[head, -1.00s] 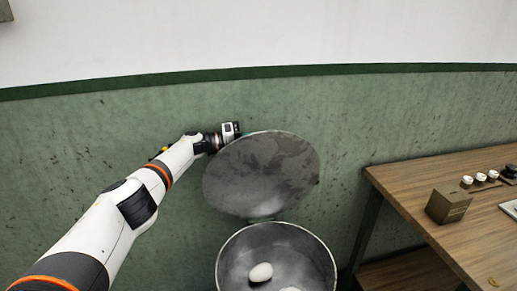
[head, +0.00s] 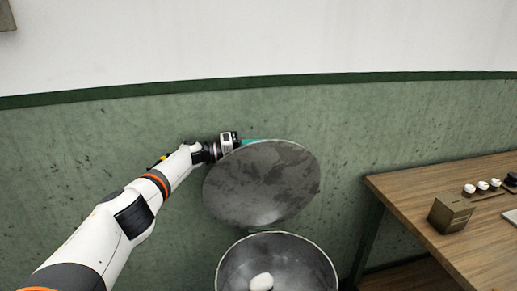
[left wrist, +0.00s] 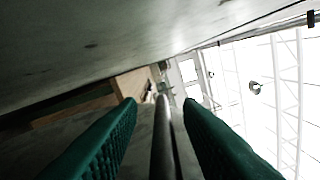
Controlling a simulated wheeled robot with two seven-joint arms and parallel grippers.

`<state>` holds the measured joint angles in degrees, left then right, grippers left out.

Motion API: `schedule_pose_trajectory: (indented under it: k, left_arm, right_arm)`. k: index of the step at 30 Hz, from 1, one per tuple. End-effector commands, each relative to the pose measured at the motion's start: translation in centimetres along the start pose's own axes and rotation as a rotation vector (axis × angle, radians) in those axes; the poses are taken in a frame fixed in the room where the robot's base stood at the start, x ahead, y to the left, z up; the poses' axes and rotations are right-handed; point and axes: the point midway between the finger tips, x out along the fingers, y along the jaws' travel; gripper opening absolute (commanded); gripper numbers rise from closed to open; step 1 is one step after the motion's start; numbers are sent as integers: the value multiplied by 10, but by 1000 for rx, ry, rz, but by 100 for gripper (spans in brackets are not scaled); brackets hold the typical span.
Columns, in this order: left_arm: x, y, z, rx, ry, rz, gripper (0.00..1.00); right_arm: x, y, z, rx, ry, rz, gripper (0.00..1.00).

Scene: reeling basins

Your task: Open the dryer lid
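The dryer lid (head: 262,185) is a round grey disc. It stands raised and tilted above the round metal basin (head: 226,262), so the basin's inside shows. My left gripper (head: 247,141) is at the lid's upper left edge, partly hidden behind it; a bit of teal finger shows. In the left wrist view its two green fingers (left wrist: 160,102) are spread apart. A grey bar or edge (left wrist: 162,140) runs between them, with gaps on both sides. My right gripper is not in view.
A white egg-shaped cocoon (head: 262,282) lies in the basin. A wooden table (head: 410,190) stands at the right with a small brown box (head: 450,213) and several white-topped knobs or jars (head: 483,186). A green and white wall is behind.

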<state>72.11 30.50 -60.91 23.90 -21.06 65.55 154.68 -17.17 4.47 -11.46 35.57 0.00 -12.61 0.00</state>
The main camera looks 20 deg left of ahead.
Motion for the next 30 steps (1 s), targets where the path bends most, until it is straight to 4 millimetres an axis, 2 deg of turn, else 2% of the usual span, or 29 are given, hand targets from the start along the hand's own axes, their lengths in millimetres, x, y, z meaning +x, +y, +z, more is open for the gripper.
schedule_pose_trajectory:
  k: [4, 9, 15, 21, 30]
  left_arm:
    - [-29, -1, 1, -1, -3, 4, 33]
    - [-66, 2, 1, -1, -3, 5, 33]
    - [-98, 3, 0, -1, 0, 3, 33]
    - [-112, 2, 0, -1, 1, 1, 33]
    - [-112, 1, 0, -1, 1, 1, 33]
  right_arm:
    - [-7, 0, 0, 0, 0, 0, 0]
    - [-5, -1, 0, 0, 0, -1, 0]
    - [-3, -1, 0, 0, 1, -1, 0]
    - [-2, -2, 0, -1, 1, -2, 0]
    - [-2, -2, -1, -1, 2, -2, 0]
